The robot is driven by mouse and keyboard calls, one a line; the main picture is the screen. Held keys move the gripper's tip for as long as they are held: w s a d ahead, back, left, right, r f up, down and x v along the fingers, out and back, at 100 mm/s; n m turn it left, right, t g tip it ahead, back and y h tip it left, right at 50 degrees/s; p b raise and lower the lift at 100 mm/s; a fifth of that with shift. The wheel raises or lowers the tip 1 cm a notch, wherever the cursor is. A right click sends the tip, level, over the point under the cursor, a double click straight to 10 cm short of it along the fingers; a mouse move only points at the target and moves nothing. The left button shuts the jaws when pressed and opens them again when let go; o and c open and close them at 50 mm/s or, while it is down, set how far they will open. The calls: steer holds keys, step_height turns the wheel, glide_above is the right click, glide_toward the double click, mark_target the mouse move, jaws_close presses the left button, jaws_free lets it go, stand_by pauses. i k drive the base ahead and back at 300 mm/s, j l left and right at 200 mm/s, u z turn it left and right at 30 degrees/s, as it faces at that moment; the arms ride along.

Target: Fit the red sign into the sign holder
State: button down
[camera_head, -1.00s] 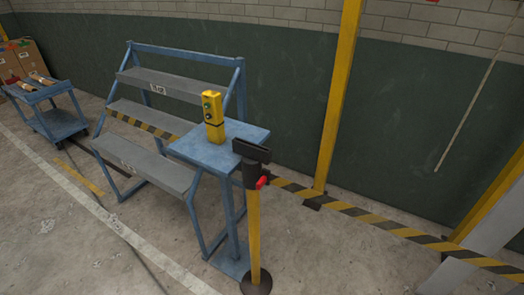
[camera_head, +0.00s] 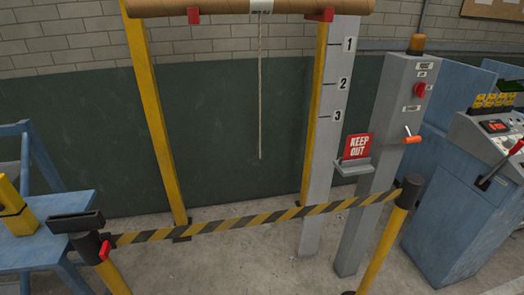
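The red sign (camera_head: 358,146), lettered KEEP OUT in white, stands on a small grey ledge (camera_head: 352,168) fixed to a grey post, right of centre. A black slotted piece (camera_head: 75,221), which looks like the sign holder, sits on top of the left barrier post (camera_head: 112,275) at the lower left. No sign shows in it. My gripper is not in view.
A black-and-yellow belt (camera_head: 255,220) stretches between the left post and the right barrier post (camera_head: 385,245). A blue stand (camera_head: 50,235) carries a yellow box (camera_head: 14,210). A grey column with an orange handle and a blue control console (camera_head: 465,190) stand at right.

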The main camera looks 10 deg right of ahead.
mark_target(80, 222)
steer(key=i+z, duration=0.15)
steer(key=z, duration=0.4)
steer(key=i+j+z, duration=0.6)
steer(key=i+j, duration=0.15)
steer(key=j, duration=0.25)
